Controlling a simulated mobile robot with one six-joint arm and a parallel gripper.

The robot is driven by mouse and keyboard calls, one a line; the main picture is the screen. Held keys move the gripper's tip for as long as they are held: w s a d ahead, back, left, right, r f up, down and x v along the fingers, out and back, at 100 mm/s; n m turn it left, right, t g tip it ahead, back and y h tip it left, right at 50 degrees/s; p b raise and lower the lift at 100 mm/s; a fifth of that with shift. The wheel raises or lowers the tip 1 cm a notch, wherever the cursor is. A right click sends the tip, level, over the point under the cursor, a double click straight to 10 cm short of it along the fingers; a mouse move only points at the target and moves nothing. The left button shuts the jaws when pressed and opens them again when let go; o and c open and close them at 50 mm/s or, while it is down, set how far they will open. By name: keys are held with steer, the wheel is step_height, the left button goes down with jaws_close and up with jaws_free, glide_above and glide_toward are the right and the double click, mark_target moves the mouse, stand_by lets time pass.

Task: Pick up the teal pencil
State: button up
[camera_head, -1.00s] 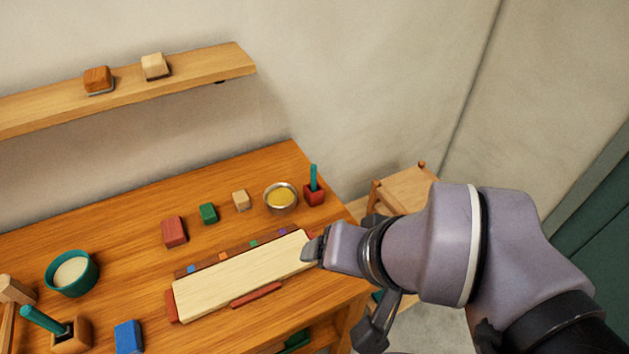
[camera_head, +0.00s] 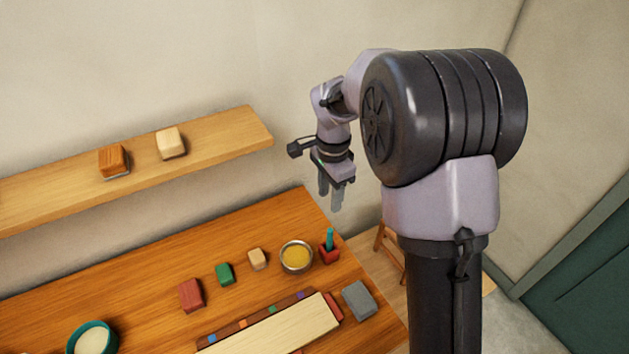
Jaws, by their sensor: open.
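A teal pencil (camera_head: 330,237) stands nearly upright in a small red holder (camera_head: 329,256) at the back right of the wooden table. Its lower end is hidden inside the holder. My gripper (camera_head: 331,198) is open and empty, with its fingers pointing down. In the picture the fingertips are just above the pencil's top, with a gap between them. The exact depth between them is hard to tell.
A metal bowl with yellow contents (camera_head: 297,257) stands close left of the holder. A grey block (camera_head: 358,299) lies in front, near the right table edge (camera_head: 385,310). A pale board (camera_head: 275,332), small blocks and a wall shelf (camera_head: 225,140) are further left.

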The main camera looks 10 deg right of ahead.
mark_target(330, 240)
step_height(330, 240, down, 12)
steer(key=b, duration=0.3)
steer(key=shift+s+d+f, duration=0.1)
steer(key=shift+s+f, duration=0.05)
steer(key=shift+f, duration=0.05)
steer(key=f, duration=0.2)
steer(key=f+b, duration=0.2)
steer(key=f, duration=0.1)
steer(key=shift+s+d+f, duration=0.1)
steer(key=shift+s+f, duration=0.2)
steer(key=shift+s, duration=0.05)
steer(key=shift+r, duration=0.1)
jaws_close()
